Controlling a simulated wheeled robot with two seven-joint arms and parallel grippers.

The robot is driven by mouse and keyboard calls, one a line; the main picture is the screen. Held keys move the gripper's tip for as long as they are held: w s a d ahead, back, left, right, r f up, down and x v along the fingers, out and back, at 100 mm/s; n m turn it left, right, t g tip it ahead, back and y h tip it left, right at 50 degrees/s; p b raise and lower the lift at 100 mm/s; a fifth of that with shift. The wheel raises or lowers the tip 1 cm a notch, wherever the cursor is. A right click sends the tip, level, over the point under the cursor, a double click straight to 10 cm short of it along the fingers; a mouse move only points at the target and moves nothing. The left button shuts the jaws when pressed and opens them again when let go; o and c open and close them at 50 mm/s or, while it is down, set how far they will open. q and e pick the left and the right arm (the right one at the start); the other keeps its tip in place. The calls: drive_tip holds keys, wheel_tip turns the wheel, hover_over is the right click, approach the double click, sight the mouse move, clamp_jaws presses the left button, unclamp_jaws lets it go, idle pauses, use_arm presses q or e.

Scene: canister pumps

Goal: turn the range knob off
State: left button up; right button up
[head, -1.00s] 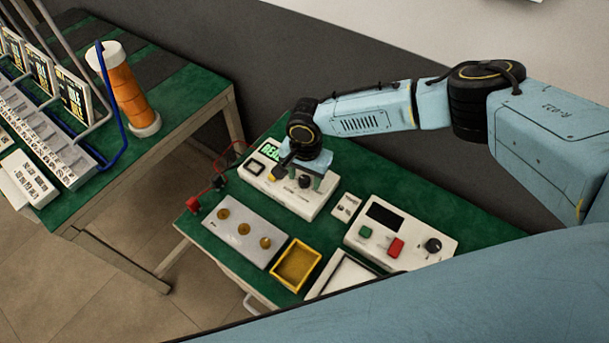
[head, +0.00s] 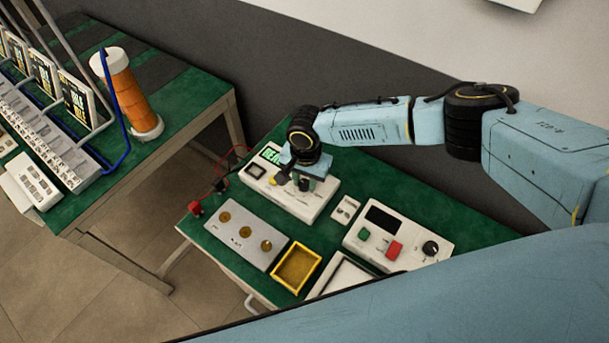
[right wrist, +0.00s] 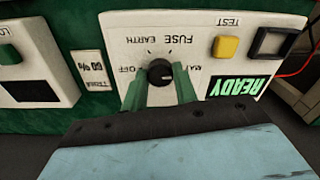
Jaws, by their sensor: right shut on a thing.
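The range knob (right wrist: 160,72) is a round black dial on a white meter (right wrist: 207,22). Printed labels around it include OFF, EARTH and FUSE. A small light mark shows on the knob, but I cannot tell for sure which label it points to. The green fingers of my right gripper (right wrist: 160,84) stand on either side of the knob and are shut on it. In the head view the right gripper (head: 305,182) reaches down onto the meter (head: 312,209) and hides most of the knob. My left gripper is not in view.
The meter has a yellow TEST button (right wrist: 226,47) and a lit green READY display (right wrist: 237,87). Beside it stand a plate with brass studs (head: 236,244), a yellow tray (head: 281,288) and a control box (head: 358,247). An orange-banded canister (head: 128,95) stands on the left table.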

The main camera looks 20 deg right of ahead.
drive_tip(key=shift+s+r+n+p, duration=0.2)
drive_tip(key=shift+n+p, duration=0.9)
drive_tip(key=shift+p, duration=1)
drive_tip(key=shift+w+f+n+p, duration=0.1)
drive_tip(key=shift+f+n+p, duration=0.05)
drive_tip(key=shift+n+p, duration=0.7)
drive_tip(key=n, duration=0.3)
drive_tip(key=shift+n, duration=0.35)
drive_tip(key=n, duration=0.4)
drive_tip(key=shift+w+n, duration=0.1)
drive_tip(key=shift+n, duration=0.2)
drive_tip(key=n, duration=1.1)
drive_tip(key=shift+w+n, duration=0.1)
drive_tip(key=shift+n, duration=0.3)
drive_tip(key=n+b, duration=0.1)
drive_tip(key=n, duration=0.4)
drive_tip(key=n+b, duration=0.1)
drive_tip(key=n, duration=0.5)
drive_tip(key=shift+n, duration=0.3)
